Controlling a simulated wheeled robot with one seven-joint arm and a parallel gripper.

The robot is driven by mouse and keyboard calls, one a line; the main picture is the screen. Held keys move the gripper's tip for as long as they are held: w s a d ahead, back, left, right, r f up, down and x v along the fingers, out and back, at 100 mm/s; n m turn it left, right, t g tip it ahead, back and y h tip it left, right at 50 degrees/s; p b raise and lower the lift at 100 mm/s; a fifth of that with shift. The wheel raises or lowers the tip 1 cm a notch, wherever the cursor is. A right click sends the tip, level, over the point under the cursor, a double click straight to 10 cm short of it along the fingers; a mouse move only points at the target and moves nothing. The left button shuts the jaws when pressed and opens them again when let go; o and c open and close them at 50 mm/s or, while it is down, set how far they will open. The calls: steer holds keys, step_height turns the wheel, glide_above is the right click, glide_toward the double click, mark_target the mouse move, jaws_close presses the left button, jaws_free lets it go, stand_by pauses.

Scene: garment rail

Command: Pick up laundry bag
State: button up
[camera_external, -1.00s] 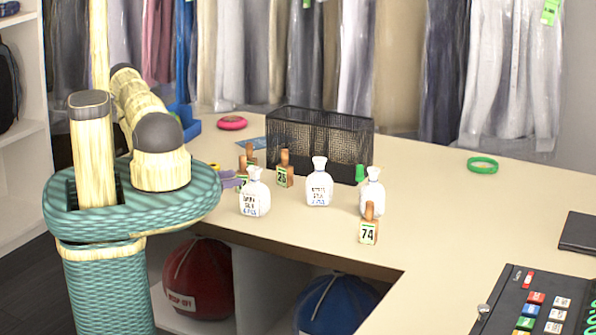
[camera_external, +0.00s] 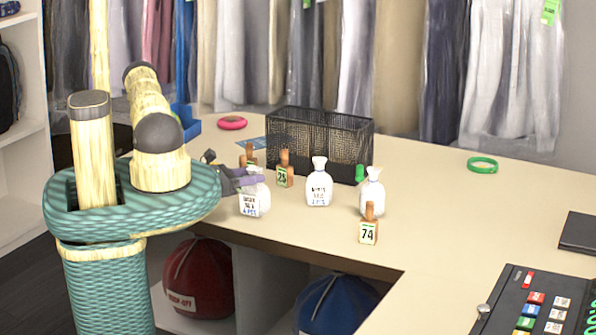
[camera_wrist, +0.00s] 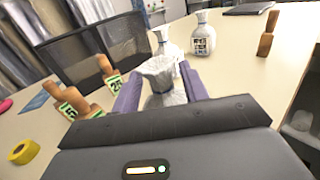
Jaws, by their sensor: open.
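Three small white laundry bags with tied necks and printed labels stand on the counter. The left bag (camera_external: 250,203) is between the fingers of my gripper (camera_external: 244,178). In the wrist view this bag (camera_wrist: 165,88) shows between the two purple fingers (camera_wrist: 160,92), which are apart on either side of its neck and upper body. Its lower part is hidden by the gripper body. The middle bag (camera_external: 319,186) and the right bag (camera_external: 372,188) stand apart from my gripper, upright.
Wooden number stands (camera_external: 285,170) are close behind the gripper, and stand 74 (camera_external: 369,232) is by the right bag. A black mesh basket (camera_external: 320,142) stands behind. A green ring (camera_external: 482,164) lies on the right, where the counter is mostly clear. Red and blue bags sit under the counter.

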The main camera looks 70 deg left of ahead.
steer(key=shift+w+a, duration=0.1)
steer(key=shift+w, duration=0.6)
steer(key=shift+c, duration=0.2)
jaws_close()
